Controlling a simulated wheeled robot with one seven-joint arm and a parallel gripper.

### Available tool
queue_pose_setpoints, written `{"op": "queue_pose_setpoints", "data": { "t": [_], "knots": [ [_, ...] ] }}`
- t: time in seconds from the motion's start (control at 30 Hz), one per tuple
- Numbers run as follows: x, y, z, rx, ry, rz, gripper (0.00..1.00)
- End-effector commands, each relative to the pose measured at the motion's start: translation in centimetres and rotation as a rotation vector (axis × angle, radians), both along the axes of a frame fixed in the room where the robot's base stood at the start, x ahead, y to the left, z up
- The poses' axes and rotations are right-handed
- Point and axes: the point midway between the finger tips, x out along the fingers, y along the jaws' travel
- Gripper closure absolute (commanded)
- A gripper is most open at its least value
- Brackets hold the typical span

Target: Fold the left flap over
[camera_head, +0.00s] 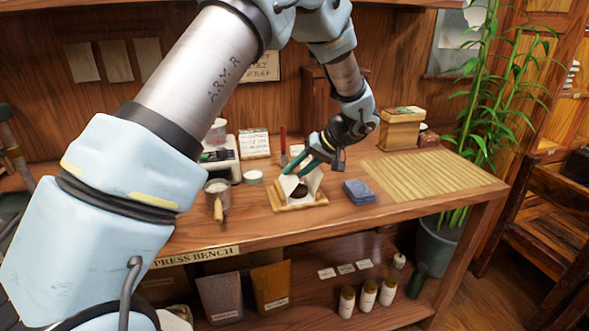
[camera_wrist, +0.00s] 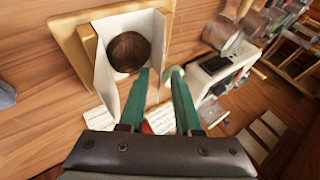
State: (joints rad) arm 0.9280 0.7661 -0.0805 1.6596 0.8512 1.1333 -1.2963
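A dark round tea cake (camera_wrist: 130,52) lies in white wrapping paper on a wooden tray (camera_head: 299,206). The left flap (camera_head: 288,185) stands up beside the cake; it shows on the cake's right in the wrist view (camera_wrist: 158,35). The right flap (camera_head: 315,179) is also raised. My gripper (camera_head: 296,168) is above the tray at the left flap, with its green fingers apart. In the wrist view the fingers (camera_wrist: 161,72) are open, one overlapping the flap's edge and one outside it. I cannot tell whether they touch the paper.
A blue folded cloth (camera_head: 359,191) lies right of the tray, beside a slatted bamboo mat (camera_head: 421,177). A box (camera_head: 401,129) stands behind.

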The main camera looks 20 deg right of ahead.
Motion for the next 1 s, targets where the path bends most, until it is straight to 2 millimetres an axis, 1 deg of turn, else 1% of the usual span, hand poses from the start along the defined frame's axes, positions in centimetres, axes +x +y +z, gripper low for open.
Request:
{"op": "queue_pose_setpoints", "data": {
  "t": [0.17, 0.4, 0.7, 1.0],
  "knots": [
    [0.35, 0.40, -0.64, -0.001, 0.000, -0.002, 0.68],
    [0.37, 0.42, -0.70, -0.001, 0.000, -0.002, 0.68],
    [0.37, 0.42, -0.68, 0.000, 0.001, -0.001, 1.00],
    [0.37, 0.41, -0.67, -0.001, 0.000, 0.000, 1.00]
  ]
}}
